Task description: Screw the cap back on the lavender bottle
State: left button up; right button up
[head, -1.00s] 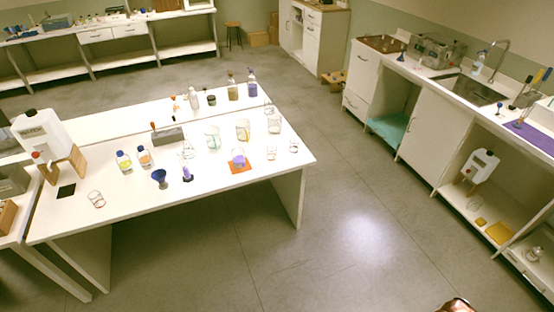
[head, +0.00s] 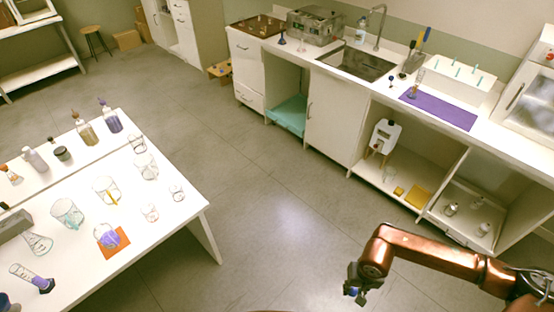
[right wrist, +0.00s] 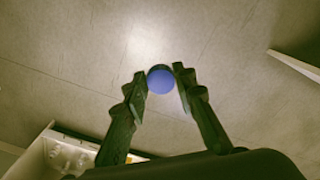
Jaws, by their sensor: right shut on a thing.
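My right gripper (head: 356,288) hangs over the open floor, at the end of my copper-coloured arm. In the right wrist view, its fingertips (right wrist: 160,84) are shut on a small round blue cap (right wrist: 161,80), with a dark rim showing above the blue face. A bottle with purple contents (head: 110,118) stands at the back of the white table, far left of the gripper. It may be the lavender bottle; its label cannot be read and its top is too small to judge. My left gripper is not in view.
The white table (head: 165,232) at left holds several beakers, a tan bottle (head: 86,132) and an orange mat (head: 124,240). A counter with a sink (head: 356,64) and a purple mat (head: 440,108) runs along the right. Clear floor (head: 270,215) lies between them.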

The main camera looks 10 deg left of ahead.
aim_at(108, 237)
jog(key=i, duration=3.2)
jog(key=u, duration=4.15)
